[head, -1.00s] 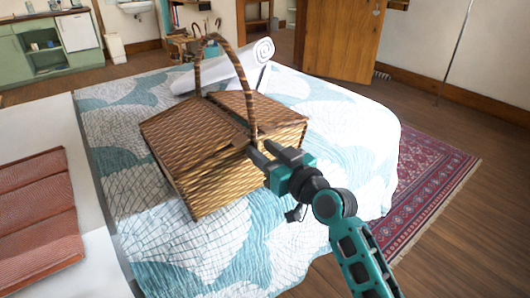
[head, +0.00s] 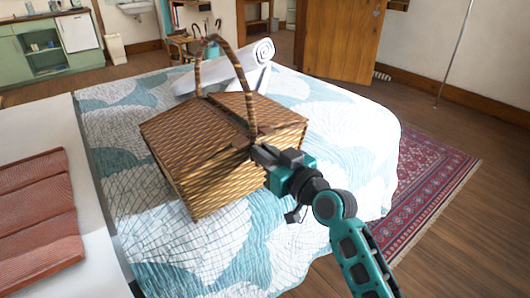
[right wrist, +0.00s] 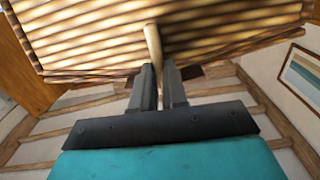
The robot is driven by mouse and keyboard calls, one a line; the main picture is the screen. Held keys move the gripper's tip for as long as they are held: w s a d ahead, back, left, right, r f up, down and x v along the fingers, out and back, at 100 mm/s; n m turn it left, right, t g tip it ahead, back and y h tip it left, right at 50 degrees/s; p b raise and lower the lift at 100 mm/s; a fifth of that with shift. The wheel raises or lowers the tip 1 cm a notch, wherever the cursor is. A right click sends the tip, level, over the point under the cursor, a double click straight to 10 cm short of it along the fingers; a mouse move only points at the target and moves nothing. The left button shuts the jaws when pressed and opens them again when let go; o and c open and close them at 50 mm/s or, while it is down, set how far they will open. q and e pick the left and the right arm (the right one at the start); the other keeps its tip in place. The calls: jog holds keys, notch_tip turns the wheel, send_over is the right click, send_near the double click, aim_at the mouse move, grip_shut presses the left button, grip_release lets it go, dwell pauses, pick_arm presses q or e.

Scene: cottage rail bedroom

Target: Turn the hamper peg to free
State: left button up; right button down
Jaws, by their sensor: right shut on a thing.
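The wicker hamper (head: 220,165) stands on the bed with its lid down and its tall arched handle (head: 199,72) upright. My right gripper (head: 258,152) is at the hamper's right front side, near the foot of the handle. In the right wrist view, a pale wooden peg (right wrist: 153,48) stands out from the wicker (right wrist: 90,35). The right gripper's fingers (right wrist: 158,85) are shut on the peg's near end. In the head view the peg is hidden by the gripper. My left gripper is not in view.
The bed's blue and white quilt (head: 330,120) is clear to the right of the hamper. A rolled white thing (head: 235,68) lies behind it. A folded red cloth (head: 40,215) lies at the left. A patterned rug (head: 430,185) covers the floor at right.

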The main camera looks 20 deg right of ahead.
jog(key=shift+w+d+f+m+p, duration=0.2)
jog(key=shift+m+p, duration=0.7)
jog(key=shift+m, duration=2.05)
jog(key=shift+d+f+m+p, duration=0.35)
jog(key=shift+m+p, duration=0.6)
jog(key=shift+m, duration=1.95)
jog(key=shift+w+d+f+m+p, duration=0.2)
jog(key=shift+m+p, duration=0.7)
jog(key=shift+m, duration=2.05)
jog(key=shift+s+f, duration=0.1)
jog(key=c, duration=1.2)
grip_release()
jog(key=shift+o, duration=0.2)
